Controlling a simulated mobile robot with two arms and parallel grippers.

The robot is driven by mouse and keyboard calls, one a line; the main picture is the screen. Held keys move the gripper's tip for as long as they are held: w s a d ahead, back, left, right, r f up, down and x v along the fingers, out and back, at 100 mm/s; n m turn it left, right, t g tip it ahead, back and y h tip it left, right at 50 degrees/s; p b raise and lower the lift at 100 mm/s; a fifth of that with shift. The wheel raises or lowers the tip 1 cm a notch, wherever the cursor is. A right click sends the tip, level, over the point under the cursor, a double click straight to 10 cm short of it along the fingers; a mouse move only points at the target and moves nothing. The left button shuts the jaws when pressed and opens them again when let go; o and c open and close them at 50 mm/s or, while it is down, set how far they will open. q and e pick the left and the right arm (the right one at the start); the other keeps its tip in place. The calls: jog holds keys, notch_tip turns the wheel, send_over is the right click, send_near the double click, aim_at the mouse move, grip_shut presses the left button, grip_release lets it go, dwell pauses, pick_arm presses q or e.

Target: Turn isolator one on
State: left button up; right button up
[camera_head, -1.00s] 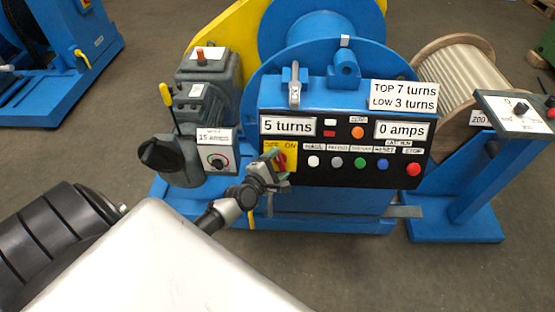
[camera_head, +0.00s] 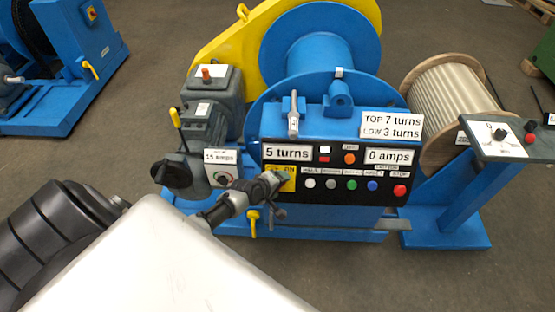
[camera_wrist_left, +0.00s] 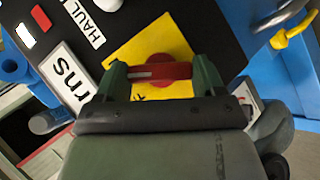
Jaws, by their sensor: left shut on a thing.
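The isolator is a red rotary handle (camera_wrist_left: 162,72) on a yellow plate (camera_wrist_left: 128,52) at the left end of the winch's black control panel (camera_head: 340,200). My left gripper (camera_wrist_left: 162,75) is shut on the red handle, one green finger at each end of it. In the head view, my left gripper (camera_head: 275,181) covers the handle and most of the yellow plate (camera_head: 289,184); the letters ON show just above. The number of this isolator cannot be read. My right gripper is not in view.
A row of coloured buttons (camera_head: 351,185) runs right of the isolator. A black knob (camera_head: 178,172) and grey motor (camera_head: 205,125) stand left of it. Another blue machine (camera_head: 60,90) stands at the far left.

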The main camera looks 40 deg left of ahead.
pick_arm(q)
jog(key=shift+m+g+y+p, duration=0.3)
jog(key=shift+m+g+p, duration=0.5)
jog(key=shift+m+p, duration=0.55)
jog(key=o, duration=0.9)
jog(key=shift+o, duration=0.2)
jog(key=p+v, duration=0.2)
jog(key=v, duration=0.8)
jog(key=shift+s+r+p, duration=0.25)
jog(key=shift+r+p, duration=0.05)
jog(key=shift+r, duration=0.05)
